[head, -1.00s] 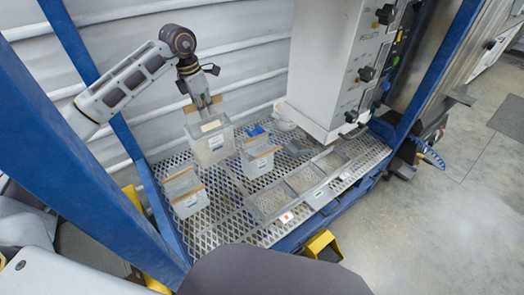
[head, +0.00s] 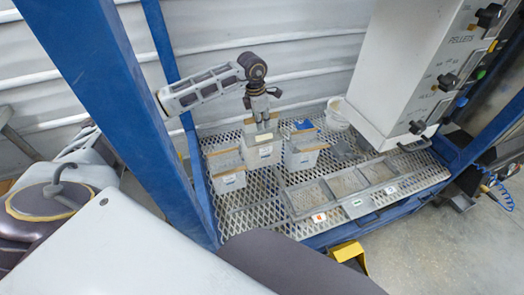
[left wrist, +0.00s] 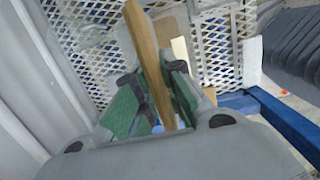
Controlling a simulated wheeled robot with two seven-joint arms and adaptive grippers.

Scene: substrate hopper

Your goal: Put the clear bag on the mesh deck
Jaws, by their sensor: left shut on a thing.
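The clear bag (head: 262,153) is a boxy, see-through bag with a pale label and a brown strip along its top. My left gripper (head: 263,122) is above it, shut on its top strip. The left wrist view shows the brown strip (left wrist: 148,55) between the green fingers of the gripper (left wrist: 153,88). The bag hangs upright over the mesh deck (head: 255,195), between two similar bags. Its base is low, but I cannot tell whether it touches the deck. My right gripper is not in view.
Similar bags stand on the left (head: 228,180) and right (head: 301,160), close to the held one. A white bucket (head: 338,115) and a grey scoop (head: 345,149) are at the back right. A divided tray (head: 345,190) lies in front, and the white hopper (head: 410,70) overhangs the right.

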